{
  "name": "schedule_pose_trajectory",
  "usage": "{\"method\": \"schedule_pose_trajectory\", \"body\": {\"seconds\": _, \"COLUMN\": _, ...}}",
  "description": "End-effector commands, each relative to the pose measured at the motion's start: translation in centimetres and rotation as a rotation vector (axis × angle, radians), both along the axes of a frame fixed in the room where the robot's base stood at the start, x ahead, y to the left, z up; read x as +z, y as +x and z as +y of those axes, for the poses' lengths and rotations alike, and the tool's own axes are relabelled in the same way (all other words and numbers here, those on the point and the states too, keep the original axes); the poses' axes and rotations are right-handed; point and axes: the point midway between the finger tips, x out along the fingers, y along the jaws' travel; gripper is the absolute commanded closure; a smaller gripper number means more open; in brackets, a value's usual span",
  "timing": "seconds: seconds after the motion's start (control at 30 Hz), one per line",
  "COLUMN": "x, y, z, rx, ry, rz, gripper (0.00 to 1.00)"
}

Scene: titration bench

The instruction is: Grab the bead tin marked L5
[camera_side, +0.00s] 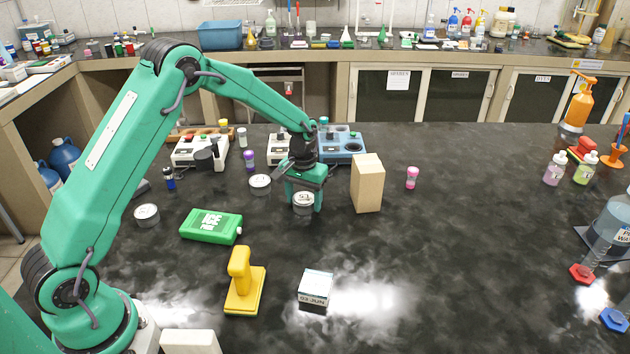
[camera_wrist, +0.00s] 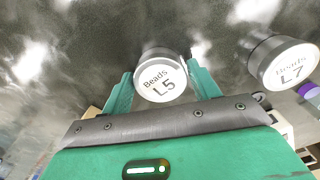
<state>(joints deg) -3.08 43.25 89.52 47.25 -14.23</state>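The bead tin marked L5 (camera_wrist: 160,80) is a round, pale metal tin with a white lid label. It stands between the two green fingers of my gripper (camera_wrist: 160,85) in the wrist view. In the side view the tin (camera_side: 303,205) shows under my gripper (camera_side: 304,198), at or very near the bench top. One finger is on each side of the tin, close to its wall. I cannot tell whether they touch it. A similar tin marked L7 (camera_wrist: 287,62) stands to the right in the wrist view, outside the fingers.
A wooden block (camera_side: 367,184) stands just right of my gripper. Another tin (camera_side: 260,184) is to its left, and one more tin (camera_side: 147,214) is further left. A green ice pack (camera_side: 211,226), yellow stamp (camera_side: 244,284) and small box (camera_side: 315,288) lie nearer the camera.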

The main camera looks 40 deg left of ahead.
Motion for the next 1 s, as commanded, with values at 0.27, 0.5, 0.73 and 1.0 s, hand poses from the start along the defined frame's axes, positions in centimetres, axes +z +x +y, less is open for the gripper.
{"method": "schedule_pose_trajectory", "body": {"seconds": 0.27, "x": 0.0, "y": 0.0, "z": 0.0, "rx": 0.0, "ry": 0.0, "rz": -0.001, "gripper": 0.7}}
{"method": "schedule_pose_trajectory", "body": {"seconds": 0.5, "x": 0.3, "y": 0.0, "z": 0.0, "rx": 0.0, "ry": 0.0, "rz": -0.001, "gripper": 0.7}}
{"method": "schedule_pose_trajectory", "body": {"seconds": 0.73, "x": 2.0, "y": 0.1, "z": 0.0, "rx": 0.0, "ry": 0.0, "rz": -0.003, "gripper": 0.7}}
{"method": "schedule_pose_trajectory", "body": {"seconds": 1.0, "x": 5.4, "y": -0.9, "z": -1.8, "rx": -0.004, "ry": 0.0, "rz": -0.003, "gripper": 0.7}}
